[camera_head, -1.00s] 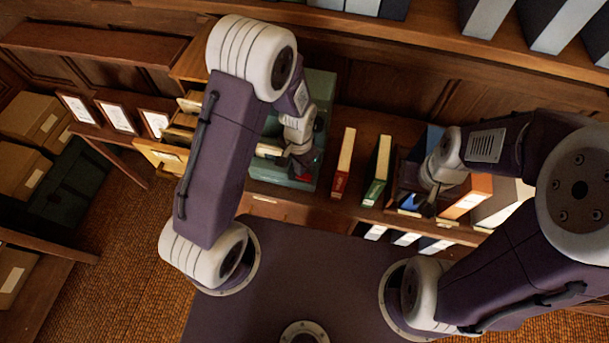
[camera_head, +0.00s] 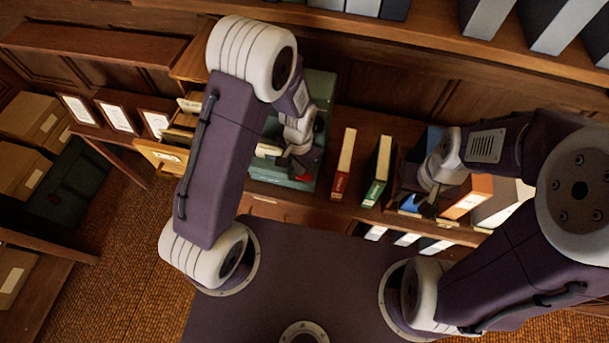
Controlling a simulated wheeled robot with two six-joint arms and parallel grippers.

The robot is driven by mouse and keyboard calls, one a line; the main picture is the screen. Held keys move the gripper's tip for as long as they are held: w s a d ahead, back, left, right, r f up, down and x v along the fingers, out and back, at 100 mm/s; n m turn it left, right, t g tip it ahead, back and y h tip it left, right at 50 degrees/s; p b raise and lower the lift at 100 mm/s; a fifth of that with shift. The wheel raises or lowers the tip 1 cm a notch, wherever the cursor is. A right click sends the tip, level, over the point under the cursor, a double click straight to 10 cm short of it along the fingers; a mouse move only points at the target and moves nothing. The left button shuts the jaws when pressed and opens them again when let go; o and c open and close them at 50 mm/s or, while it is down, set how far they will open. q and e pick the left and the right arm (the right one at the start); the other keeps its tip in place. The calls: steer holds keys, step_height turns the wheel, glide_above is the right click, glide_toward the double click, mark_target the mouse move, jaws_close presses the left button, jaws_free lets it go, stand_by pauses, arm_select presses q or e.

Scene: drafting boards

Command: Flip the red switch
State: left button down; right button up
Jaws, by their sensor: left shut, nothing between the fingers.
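The red switch (camera_head: 303,178) shows as a small patch of red low on a green cabinet-like unit (camera_head: 320,88). My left arm hides much of this unit. My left gripper (camera_head: 303,165) is shut and empty, pointing down right at the switch. I cannot tell whether it touches the switch, and its fingertips partly cover it. The switch's position cannot be made out. My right gripper (camera_head: 428,203) is at the right, among binders and away from the switch; its fingers are too dark and small to read.
A red binder (camera_head: 344,165) and a green binder (camera_head: 377,172) stand upright on the shelf right of the unit. An orange binder (camera_head: 470,195) is near my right gripper. Open drawers (camera_head: 162,155) and picture frames (camera_head: 118,117) are at the left.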

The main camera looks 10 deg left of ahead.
arm_select(q)
steer(key=shift+f+b, duration=0.7)
steer(key=shift+f, duration=0.25)
stand_by(0.7)
step_height(320, 180, up, 7)
steer(key=p, duration=0.6)
steer(key=shift+r, duration=0.15)
stand_by(0.4)
steer(key=a+b, duration=0.1)
steer(key=b, duration=0.1)
steer(key=s+f+n+b, duration=0.1)
steer(key=b, duration=0.1)
steer(key=a+n+b, duration=0.1)
steer(key=b, duration=0.1)
steer(key=shift+s+a+f, duration=0.2)
steer(key=shift+a+f, duration=0.1)
steer(key=shift+f, duration=0.1)
steer(key=s+a+n+t+b, duration=0.1)
steer(key=s+a+n+b, duration=0.3)
steer(key=s+b, duration=0.2)
steer(key=shift+s+a+n+b, duration=0.3)
steer(key=shift+s+b, duration=0.1)
steer(key=shift+b, duration=0.25)
